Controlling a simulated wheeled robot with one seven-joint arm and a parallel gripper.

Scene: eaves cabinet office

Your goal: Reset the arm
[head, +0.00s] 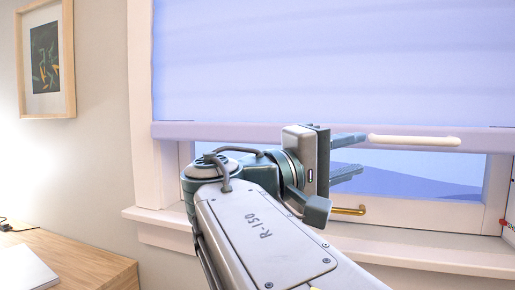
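My arm reaches forward from the bottom of the head view toward a window. My gripper (362,155) is at its end, pointing right, with its two dark teal fingers apart and nothing seen between them. The upper finger's tip is close to the left end of a white bar handle (414,141) in the picture. I cannot tell whether they touch. The handle lies along the bottom rail of a pale lilac blind (330,60), which is lowered over most of the window. A strip of glass shows below it.
A brass window handle (348,210) is just below my gripper. The white window sill (420,256) runs under it. A wooden desk (85,262) with a pale flat item (24,272) is at lower left. A framed picture (46,60) hangs on the left wall.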

